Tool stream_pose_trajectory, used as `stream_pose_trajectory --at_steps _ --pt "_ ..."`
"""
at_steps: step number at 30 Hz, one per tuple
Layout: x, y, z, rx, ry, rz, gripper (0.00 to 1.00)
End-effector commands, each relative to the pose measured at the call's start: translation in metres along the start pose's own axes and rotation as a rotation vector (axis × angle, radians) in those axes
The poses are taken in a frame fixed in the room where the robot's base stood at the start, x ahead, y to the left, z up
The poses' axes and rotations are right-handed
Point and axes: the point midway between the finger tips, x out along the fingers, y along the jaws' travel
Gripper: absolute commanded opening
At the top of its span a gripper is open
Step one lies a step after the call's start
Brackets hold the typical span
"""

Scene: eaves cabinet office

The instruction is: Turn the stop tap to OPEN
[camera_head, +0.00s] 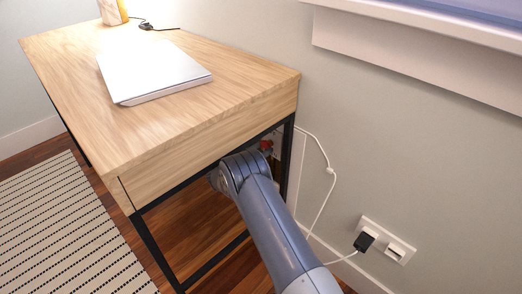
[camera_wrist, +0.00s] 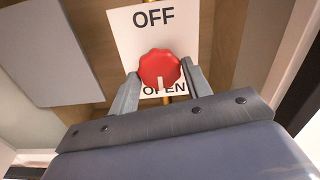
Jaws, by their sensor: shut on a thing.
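The stop tap (camera_wrist: 160,67) is a red scalloped knob with a white mark, in the middle of the wrist view. The white mark sits at the knob's lower edge, pointing toward the word OPEN. Behind it is a white label (camera_wrist: 124,33) reading OFF above and OPEN below, with OPEN partly covered. My gripper (camera_wrist: 159,78) has one finger on each side of the knob and is shut on it. In the head view a small part of the red tap (camera_head: 266,144) shows under the desk, beyond my arm. My gripper is hidden there.
A wooden desk (camera_head: 170,85) with a black metal frame stands over the tap. A closed laptop (camera_head: 153,72) lies on it. A white cable runs down the wall to a socket (camera_head: 387,240) at the right. A striped rug (camera_head: 70,225) lies at the left. A grey panel (camera_wrist: 45,50) is close by the label.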

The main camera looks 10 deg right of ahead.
Motion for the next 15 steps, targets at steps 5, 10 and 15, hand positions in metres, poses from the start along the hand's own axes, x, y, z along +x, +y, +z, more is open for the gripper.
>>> stream_pose_trajectory --at_steps 5,10,15 --pt "-0.0011 0.0002 -0.0018 -0.041 0.002 0.002 0.24" --pt "-0.0011 0.0002 -0.0018 -0.054 0.002 0.002 0.23" --pt "-0.0012 0.0001 -0.0019 -0.055 0.002 0.002 0.24"
